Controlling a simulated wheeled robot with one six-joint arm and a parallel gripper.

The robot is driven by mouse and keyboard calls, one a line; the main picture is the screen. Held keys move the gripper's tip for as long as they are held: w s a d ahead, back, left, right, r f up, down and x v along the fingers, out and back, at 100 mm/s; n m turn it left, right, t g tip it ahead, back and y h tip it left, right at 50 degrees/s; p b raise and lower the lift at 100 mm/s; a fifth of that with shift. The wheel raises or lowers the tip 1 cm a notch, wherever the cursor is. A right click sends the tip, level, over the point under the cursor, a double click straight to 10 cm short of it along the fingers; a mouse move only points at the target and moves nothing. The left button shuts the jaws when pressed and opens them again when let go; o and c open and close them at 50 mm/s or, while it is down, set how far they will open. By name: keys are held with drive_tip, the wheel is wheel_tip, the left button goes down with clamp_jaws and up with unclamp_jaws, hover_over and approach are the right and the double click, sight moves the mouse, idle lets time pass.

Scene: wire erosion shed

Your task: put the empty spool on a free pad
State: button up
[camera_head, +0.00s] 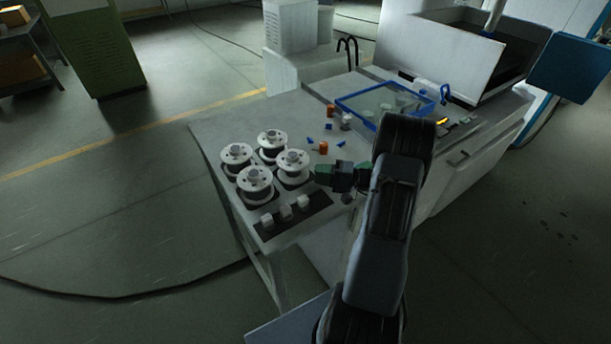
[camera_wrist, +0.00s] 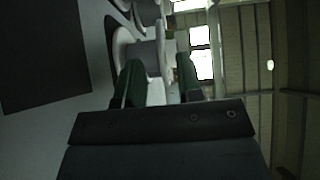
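Several white-flanged spools stand upright on dark pads at the left of the table, grouped two by two. The front right spool (camera_head: 293,168) looks pale around its core; the front left (camera_head: 256,186), back left (camera_head: 237,160) and back right (camera_head: 271,146) spools show darker middles. My gripper (camera_head: 320,174) points left, level with the front right spool and close to its right side. In the wrist view its green fingers (camera_wrist: 160,62) are apart, with a white spool (camera_wrist: 147,48) ahead and partly between them. Contact cannot be told. No clearly free pad shows in the head view.
A dark strip with small white blocks (camera_head: 287,212) lies along the table's front. Orange (camera_head: 323,148) and blue bits lie behind my gripper. A blue-rimmed tray (camera_head: 347,111) stands farther back. A dark flat rectangle (camera_wrist: 40,55) shows on the pale surface in the wrist view.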

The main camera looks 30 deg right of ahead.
drive_tip(key=v, duration=0.3)
drive_tip(key=shift+b, duration=0.3)
drive_tip(key=shift+s+a+r+g, duration=0.1)
drive_tip(key=shift+a+r+g, duration=0.1)
drive_tip(key=shift+a+g, duration=0.1)
drive_tip(key=a+r+n+g, duration=0.1)
drive_tip(key=a+g, duration=0.1)
drive_tip(key=a, duration=0.1)
drive_tip(key=s+a+r+n+g, duration=0.1)
drive_tip(key=a+r+g, duration=0.1)
drive_tip(key=a, duration=0.1)
drive_tip(key=a+r+n+g+h, duration=0.1)
drive_tip(key=a+g, duration=0.1)
drive_tip(key=a, duration=0.1)
drive_tip(key=shift+s+r, duration=0.25)
drive_tip(key=shift+s, duration=0.15)
drive_tip(key=s+a+r+n+h, duration=0.4)
drive_tip(key=s+a+r+h, duration=0.4)
drive_tip(key=s+h, duration=0.4)
drive_tip(key=shift+s+a+r+n+h, duration=0.2)
drive_tip(key=shift+s+a+n+h, duration=0.15)
drive_tip(key=shift+a+h, duration=0.3)
